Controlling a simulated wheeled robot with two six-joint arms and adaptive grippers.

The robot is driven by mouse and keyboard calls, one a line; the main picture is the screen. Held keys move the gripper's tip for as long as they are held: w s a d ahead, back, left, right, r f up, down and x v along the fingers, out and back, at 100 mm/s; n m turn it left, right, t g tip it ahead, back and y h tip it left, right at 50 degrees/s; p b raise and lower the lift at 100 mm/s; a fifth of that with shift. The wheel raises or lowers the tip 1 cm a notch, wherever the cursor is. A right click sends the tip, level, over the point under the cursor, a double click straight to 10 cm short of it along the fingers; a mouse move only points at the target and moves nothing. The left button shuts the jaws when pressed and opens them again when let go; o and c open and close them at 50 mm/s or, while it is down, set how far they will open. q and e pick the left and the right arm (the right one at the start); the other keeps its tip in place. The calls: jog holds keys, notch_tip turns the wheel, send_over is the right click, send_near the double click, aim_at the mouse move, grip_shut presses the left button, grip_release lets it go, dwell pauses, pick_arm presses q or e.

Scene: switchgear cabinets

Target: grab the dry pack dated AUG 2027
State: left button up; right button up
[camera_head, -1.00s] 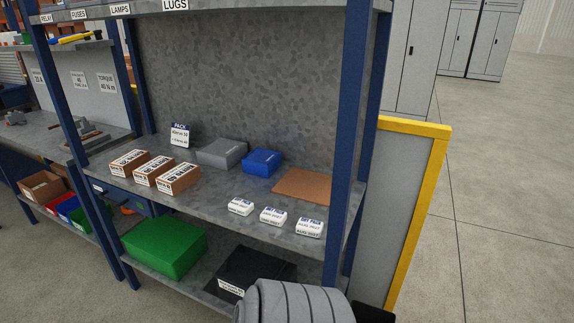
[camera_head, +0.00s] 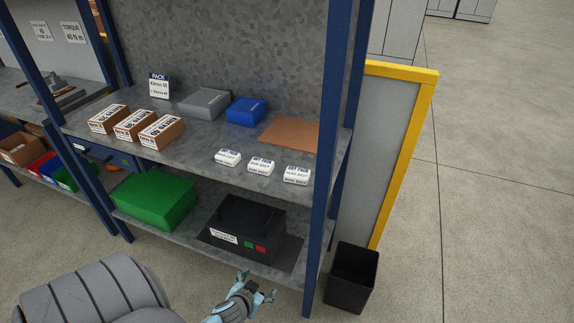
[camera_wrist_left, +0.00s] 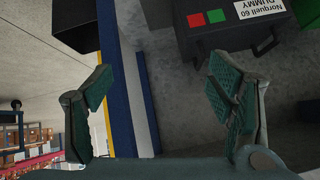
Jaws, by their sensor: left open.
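Three small white dry packs stand in a row on the middle shelf in the head view: a left one (camera_head: 228,157), a middle one (camera_head: 261,167) and a right one (camera_head: 296,175). Their printed dates are too small to read surely. My left gripper (camera_head: 257,287) is open and empty, low in front of the lower shelf and below the packs. In the left wrist view its two fingers (camera_wrist_left: 160,100) stand wide apart with nothing between them. The packs are not in the wrist view. My right gripper is not in view.
A black case (camera_head: 246,228) and a green box (camera_head: 155,198) sit on the lower shelf. Brown cartons (camera_head: 134,124), a grey box (camera_head: 205,103), a blue box (camera_head: 246,110) and a brown mat (camera_head: 290,134) share the packs' shelf. A blue post (camera_head: 327,160) and black bin (camera_head: 352,277) are right.

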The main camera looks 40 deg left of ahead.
pick_arm(q)
jog(key=w+a+r+t, duration=0.1)
jog(key=w+r+t, duration=0.15)
jog(key=r, duration=0.35)
jog(key=w+r+t, duration=0.1)
jog(key=w+r, duration=0.3)
jog(key=r, duration=0.2)
jog(key=n+t+y+p, duration=0.1)
jog(key=n+t+y, duration=0.1)
jog(key=t, duration=0.2)
send_near(297, 174)
jog(key=shift+g+h, duration=0.25)
jog(key=shift+h, duration=0.05)
jog(key=x, duration=0.4)
jog(key=shift+w+f+p, duration=0.1)
jog(key=shift+f+p, duration=0.05)
jog(key=shift+p, duration=0.15)
jog(key=shift+w+a, duration=0.15)
jog(key=shift+w, duration=0.2)
jog(key=x, duration=0.4)
jog(key=shift+a+r, duration=0.2)
jog(key=shift+r, duration=0.05)
jog(key=shift+w+f, duration=0.1)
jog(key=shift+w, duration=0.15)
jog(key=c, duration=0.9)
jog(key=shift+c, duration=0.2)
